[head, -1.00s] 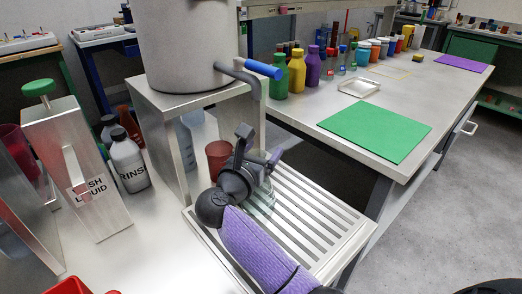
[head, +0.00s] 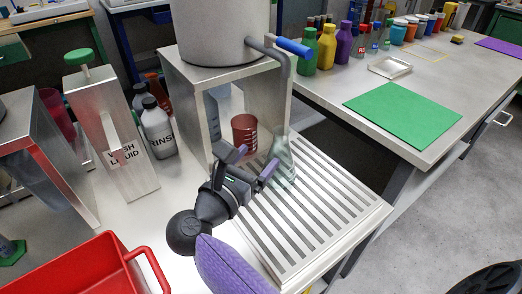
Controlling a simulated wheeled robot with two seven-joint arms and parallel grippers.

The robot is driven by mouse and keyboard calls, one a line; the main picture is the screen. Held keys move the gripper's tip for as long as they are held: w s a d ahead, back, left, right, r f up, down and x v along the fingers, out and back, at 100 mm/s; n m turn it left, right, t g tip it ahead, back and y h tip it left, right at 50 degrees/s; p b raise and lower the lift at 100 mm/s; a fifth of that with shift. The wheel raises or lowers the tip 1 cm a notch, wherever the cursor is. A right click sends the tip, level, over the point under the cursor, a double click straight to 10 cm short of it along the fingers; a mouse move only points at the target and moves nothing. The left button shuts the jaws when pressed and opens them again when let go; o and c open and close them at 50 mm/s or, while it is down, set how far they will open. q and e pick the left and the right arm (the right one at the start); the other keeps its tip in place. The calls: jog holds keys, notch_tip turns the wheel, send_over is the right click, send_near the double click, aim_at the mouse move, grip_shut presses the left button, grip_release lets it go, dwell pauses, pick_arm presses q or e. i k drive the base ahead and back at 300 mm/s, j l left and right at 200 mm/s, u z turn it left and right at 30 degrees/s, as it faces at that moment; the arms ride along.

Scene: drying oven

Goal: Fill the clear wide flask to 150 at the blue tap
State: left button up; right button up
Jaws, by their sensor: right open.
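The clear wide flask (head: 281,163) stands upright on the slatted drain tray (head: 318,205), below the spout of the blue tap (head: 293,47). The tap comes out of a large grey tank (head: 212,30) on a metal stand. The flask looks pale and see-through; its scale and any liquid level are too small to read. My left gripper is not in view.
A red beaker (head: 244,134) stands under the tank stand behind the gripper. A rinse bottle (head: 157,130) and a wash liquid dispenser (head: 112,130) stand left. A red crate (head: 97,270) is at the lower left. A green mat (head: 403,115) lies on the right-hand bench.

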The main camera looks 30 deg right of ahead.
aim_at(302, 51)
jog(key=k, duration=1)
